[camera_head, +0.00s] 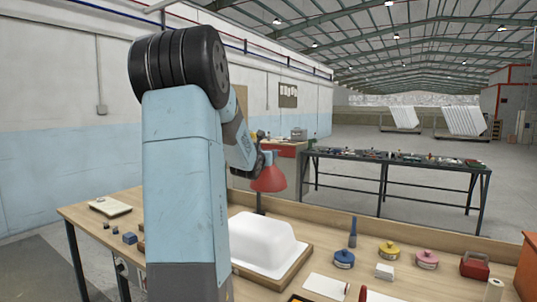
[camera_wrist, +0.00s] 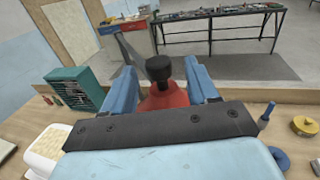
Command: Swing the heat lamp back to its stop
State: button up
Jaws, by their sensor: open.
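The heat lamp has a red shade (camera_head: 269,180) that stands behind the white tub shell (camera_head: 262,243) in the head view. In the wrist view the red shade (camera_wrist: 163,99) with its black top knob (camera_wrist: 158,67) appears between the two blue fingers of my gripper (camera_wrist: 160,76). My gripper is open, one finger on each side of the knob. Whether either finger touches it cannot be told. In the head view my gripper (camera_head: 266,158) is small and partly hidden by my arm, just above the shade. The lamp's stop cannot be made out.
The wooden bench (camera_head: 105,238) holds a blue pot (camera_head: 344,258), a yellow pot (camera_head: 389,249), a pink pot (camera_head: 426,259) and a red box (camera_head: 475,265) at right. A teal rack (camera_wrist: 78,88) stands left in the wrist view. A dark table (camera_head: 395,160) stands behind.

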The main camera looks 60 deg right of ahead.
jog(key=v, duration=1)
jog(key=shift+c, duration=0.3)
